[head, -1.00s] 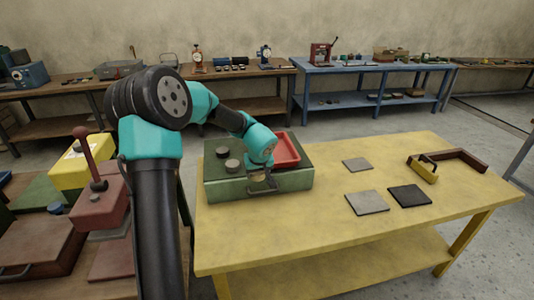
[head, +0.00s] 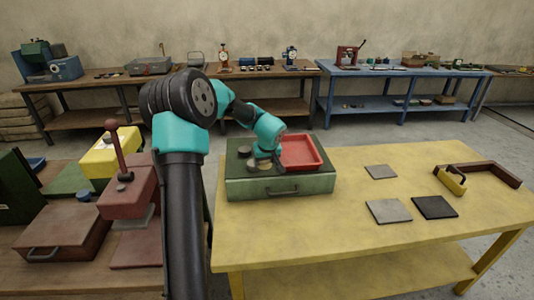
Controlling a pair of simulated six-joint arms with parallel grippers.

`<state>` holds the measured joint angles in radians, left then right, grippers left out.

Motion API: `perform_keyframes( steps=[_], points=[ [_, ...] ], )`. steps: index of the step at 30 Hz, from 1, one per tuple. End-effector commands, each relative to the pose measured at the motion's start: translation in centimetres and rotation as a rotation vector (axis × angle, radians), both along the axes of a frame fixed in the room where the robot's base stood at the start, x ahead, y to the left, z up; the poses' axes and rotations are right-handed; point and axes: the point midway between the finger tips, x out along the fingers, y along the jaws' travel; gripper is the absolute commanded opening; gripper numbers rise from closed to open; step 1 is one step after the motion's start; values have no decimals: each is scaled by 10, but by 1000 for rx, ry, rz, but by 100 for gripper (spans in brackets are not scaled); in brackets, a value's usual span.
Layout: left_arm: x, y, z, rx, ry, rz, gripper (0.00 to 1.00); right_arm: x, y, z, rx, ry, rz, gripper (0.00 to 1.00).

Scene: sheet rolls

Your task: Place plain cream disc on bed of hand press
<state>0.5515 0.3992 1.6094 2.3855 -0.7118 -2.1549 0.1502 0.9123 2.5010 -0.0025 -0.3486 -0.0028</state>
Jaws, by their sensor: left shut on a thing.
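My left gripper (head: 275,161) is over the top of a green box (head: 290,186) on the yellow table. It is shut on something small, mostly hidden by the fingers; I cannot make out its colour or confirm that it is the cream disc. Two dark grey-brown discs lie on the box top, one at the back (head: 245,151) and one in front of it (head: 252,165). A maroon press (head: 128,193) with an upright lever stands on the bench at left, apart from the gripper. Its flat maroon bed (head: 137,249) shows low in front. My right gripper is not in view.
A red tray (head: 302,152) sits on the green box beside the gripper. Flat square plates (head: 390,211) and a yellow-handled piece (head: 452,181) lie at right on the table (head: 330,225). A yellow box (head: 108,157) stands behind the press.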

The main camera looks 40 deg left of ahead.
Motion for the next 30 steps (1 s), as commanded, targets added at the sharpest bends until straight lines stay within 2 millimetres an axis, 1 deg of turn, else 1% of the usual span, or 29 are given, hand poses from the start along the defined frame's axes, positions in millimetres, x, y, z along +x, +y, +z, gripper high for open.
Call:
perform_keyframes(
  steps=[1,6,12,18,22,30],
  points=[
    [8,9,-2,0,0,2,38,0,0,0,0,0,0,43],
    [32,34,-5,0,-1,2,38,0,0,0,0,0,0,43],
    [57,61,-9,0,0,1,38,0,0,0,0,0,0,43],
    [78,84,-12,0,0,2,38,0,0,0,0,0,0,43],
    [85,91,-12,0,0,0,38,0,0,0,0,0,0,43],
    [86,91,-12,0,0,0,38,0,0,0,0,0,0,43]
  ],
)
